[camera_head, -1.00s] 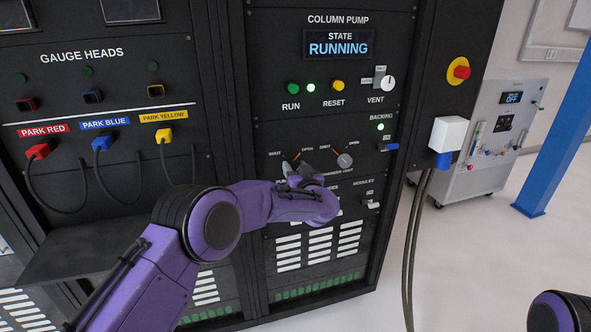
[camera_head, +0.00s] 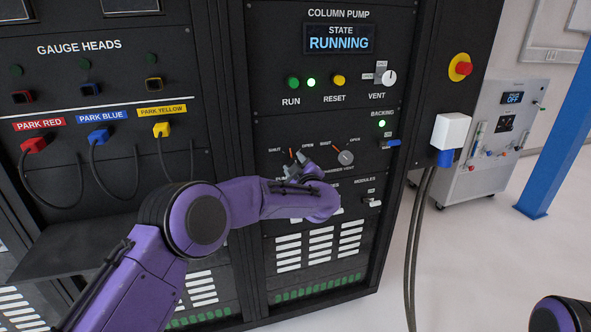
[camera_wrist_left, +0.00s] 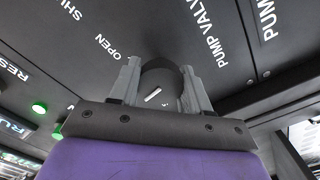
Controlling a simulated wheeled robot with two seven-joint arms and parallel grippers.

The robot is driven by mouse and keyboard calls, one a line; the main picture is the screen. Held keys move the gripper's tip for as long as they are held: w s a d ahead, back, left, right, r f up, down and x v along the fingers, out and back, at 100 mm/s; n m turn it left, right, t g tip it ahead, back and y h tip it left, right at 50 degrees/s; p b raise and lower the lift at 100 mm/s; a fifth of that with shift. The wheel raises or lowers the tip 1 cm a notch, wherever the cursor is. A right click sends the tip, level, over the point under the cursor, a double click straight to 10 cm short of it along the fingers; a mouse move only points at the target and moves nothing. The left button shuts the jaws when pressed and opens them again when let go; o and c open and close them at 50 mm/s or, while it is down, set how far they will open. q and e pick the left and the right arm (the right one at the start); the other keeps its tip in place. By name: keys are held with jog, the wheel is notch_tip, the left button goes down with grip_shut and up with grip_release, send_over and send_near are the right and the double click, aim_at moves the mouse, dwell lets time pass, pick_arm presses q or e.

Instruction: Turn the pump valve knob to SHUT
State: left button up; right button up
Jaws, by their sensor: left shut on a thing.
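The pump valve knob (camera_wrist_left: 158,88) is a dark round knob with a white mark, between the two grey fingers of my left gripper (camera_wrist_left: 157,90) in the left wrist view. The fingers are shut on its sides. OPEN and SHUT labels are printed on the panel beside it. In the head view my left gripper (camera_head: 296,166) covers most of the pump valve knob; a small orange pointer (camera_head: 291,153) shows above it, between the SHUT and OPEN labels, pointing up and slightly left. My right gripper is out of view.
The chamber vent knob (camera_head: 346,158) sits close to the right of my left gripper. The vent knob (camera_head: 389,78), backing switch (camera_head: 391,143) and modules switch (camera_head: 374,202) are on the same panel. A shelf (camera_head: 75,248) juts out at the left. Open floor lies at the right.

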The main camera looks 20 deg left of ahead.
pick_arm(q)
jog(key=n+b, duration=0.2)
jog(key=n, duration=0.2)
jog(key=shift+f, duration=0.2)
jog(key=shift+r+n+b, duration=0.1)
jog(key=shift+n+b, duration=0.65)
jog(key=shift+n, duration=0.55)
jog(key=o, duration=1)
jog(key=shift+o, duration=0.2)
jog(key=v, duration=1)
jog(key=shift+s+d, duration=0.2)
jog(key=shift+s, duration=0.1)
